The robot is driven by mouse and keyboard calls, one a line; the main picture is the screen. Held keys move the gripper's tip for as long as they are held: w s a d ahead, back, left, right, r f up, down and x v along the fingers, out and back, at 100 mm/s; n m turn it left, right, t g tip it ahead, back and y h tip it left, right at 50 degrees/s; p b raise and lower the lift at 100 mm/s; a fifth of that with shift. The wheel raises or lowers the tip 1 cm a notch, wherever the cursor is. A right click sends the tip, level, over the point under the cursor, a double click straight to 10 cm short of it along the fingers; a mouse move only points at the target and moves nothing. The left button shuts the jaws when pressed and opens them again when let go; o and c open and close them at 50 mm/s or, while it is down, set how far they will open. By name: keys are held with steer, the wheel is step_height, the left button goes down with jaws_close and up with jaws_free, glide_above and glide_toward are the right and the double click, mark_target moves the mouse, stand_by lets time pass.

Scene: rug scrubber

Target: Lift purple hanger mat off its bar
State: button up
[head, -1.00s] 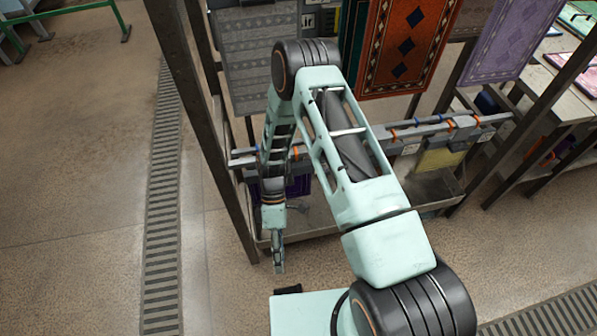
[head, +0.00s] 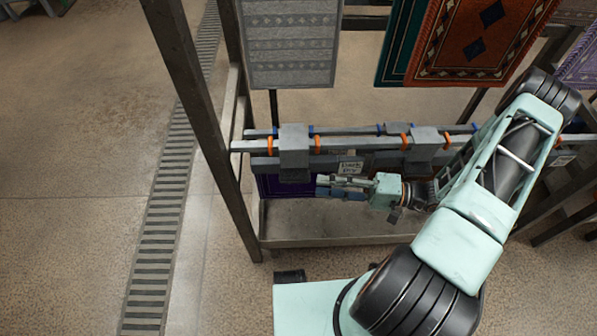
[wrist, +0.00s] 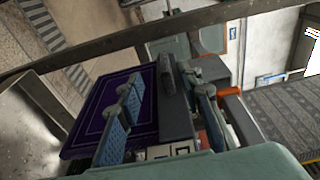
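The purple mat (head: 285,186) hangs low at the left end of the rack, under a grey hanger (head: 293,150) on the bar (head: 365,143). My gripper (head: 322,186) points left, just right of the mat and below the bar. In the wrist view the purple mat (wrist: 97,112) lies behind and left of my left finger. My gripper (wrist: 162,78) is open there, with a dark grey hanger piece (wrist: 170,105) showing between its fingers. I cannot tell whether either finger touches it. Part of the mat is hidden by the left finger.
A rack post (head: 205,130) stands left of the mat. A metal tray (head: 330,225) lies below. A second grey clamp (head: 425,150) sits farther right on the bar. Grey (head: 290,45) and red (head: 480,40) rugs hang above. Floor at left is clear.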

mark_target(301, 177)
steer(key=shift+t, duration=0.3)
steer(key=x, duration=0.4)
steer(key=w+x, duration=0.1)
steer(key=x, duration=0.2)
steer(key=shift+r+b, duration=0.25)
steer(key=shift+b, duration=0.15)
steer(key=shift+d, duration=0.1)
jaws_close()
